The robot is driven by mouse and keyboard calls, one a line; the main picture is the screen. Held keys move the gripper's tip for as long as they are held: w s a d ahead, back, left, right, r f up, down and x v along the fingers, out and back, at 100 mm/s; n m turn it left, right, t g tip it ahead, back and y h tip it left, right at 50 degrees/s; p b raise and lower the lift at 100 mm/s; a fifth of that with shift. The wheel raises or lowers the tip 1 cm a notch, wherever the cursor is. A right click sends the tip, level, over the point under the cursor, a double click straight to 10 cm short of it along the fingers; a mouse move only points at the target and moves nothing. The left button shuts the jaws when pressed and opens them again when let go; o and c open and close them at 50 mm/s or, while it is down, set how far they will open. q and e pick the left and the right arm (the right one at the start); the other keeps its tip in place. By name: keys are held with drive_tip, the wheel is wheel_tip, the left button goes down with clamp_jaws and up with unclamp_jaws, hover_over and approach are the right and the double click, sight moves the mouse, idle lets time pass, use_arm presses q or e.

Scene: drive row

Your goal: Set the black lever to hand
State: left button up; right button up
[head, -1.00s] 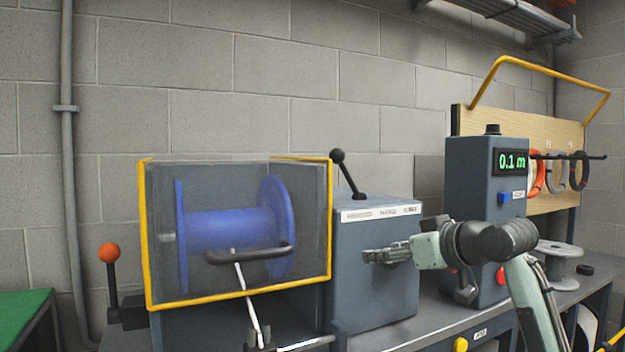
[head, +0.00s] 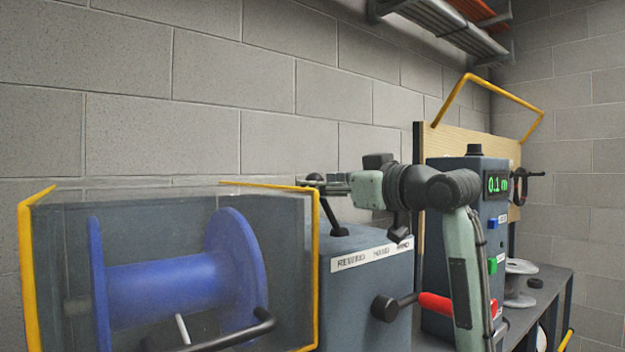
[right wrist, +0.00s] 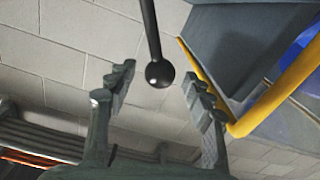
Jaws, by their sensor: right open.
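The black lever (head: 331,218) rises from the top of the grey drive box (head: 365,300) and leans left, towards the "REWIND" end of the white label (head: 372,253); "HAND" is printed nearer the middle. My right gripper (head: 312,184) is at the lever's knob in the head view, partly covering it. In the right wrist view the open fingers (right wrist: 160,88) stand on either side of the lever's black ball knob (right wrist: 160,74), with a gap on both sides and no visible contact. My left gripper is not in view.
A clear guard with yellow edges (head: 309,260) encloses the blue reel (head: 170,285) close left of the lever. A crank with a red grip (head: 445,304) sticks out of the box's front. The counter unit (head: 495,215) reads 0.1 m on the right. A block wall stands behind.

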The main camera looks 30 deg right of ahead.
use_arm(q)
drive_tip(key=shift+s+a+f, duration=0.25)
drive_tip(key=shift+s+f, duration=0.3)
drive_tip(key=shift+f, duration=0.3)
use_arm(e)
drive_tip(key=shift+w+a, duration=0.1)
drive_tip(key=shift+w, duration=1.3)
clamp_jaws()
